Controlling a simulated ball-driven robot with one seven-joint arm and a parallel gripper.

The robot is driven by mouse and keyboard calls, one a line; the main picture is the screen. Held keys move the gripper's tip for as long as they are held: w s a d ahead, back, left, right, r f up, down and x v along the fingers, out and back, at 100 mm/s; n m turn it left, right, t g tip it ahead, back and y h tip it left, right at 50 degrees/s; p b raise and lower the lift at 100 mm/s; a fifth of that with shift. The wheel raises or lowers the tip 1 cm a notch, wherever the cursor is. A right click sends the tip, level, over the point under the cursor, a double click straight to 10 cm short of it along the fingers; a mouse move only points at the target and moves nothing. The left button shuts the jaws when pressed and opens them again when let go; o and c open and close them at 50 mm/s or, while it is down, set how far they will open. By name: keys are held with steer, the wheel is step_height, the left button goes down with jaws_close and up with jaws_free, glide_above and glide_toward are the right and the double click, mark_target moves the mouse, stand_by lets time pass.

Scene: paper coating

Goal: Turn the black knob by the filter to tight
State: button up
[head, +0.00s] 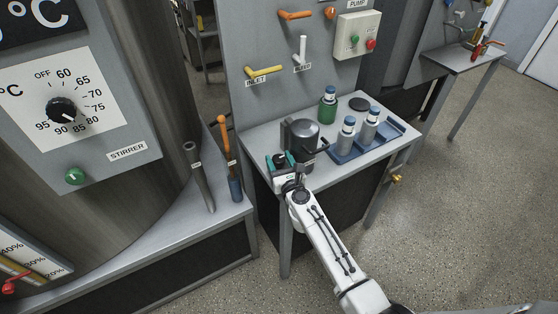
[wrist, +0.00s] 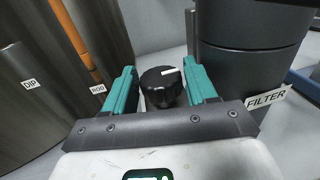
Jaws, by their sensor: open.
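The black knob (wrist: 160,88) stands between the two teal fingers of my gripper (wrist: 159,75) in the wrist view. Its white pointer line on top points to the right. The fingers are open, one on each side, with a visible gap to the knob on both sides. The dark grey filter housing (wrist: 250,45) stands close to the right finger, with its white FILTER label (wrist: 266,97) at its foot. In the head view my gripper (head: 281,160) is at the left front of the filter housing (head: 299,133), and the knob is small and partly hidden there.
A blue tray (head: 352,150) with grey bottles stands right of the filter, and a green bottle (head: 327,108) behind. Left of the table are the dip tube (head: 198,178) and the orange-handled rod (head: 225,140). The table's front right is clear.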

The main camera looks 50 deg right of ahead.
steer(key=shift+w+d, duration=0.1)
steer(key=shift+w, duration=0.1)
steer(key=c, duration=0.7)
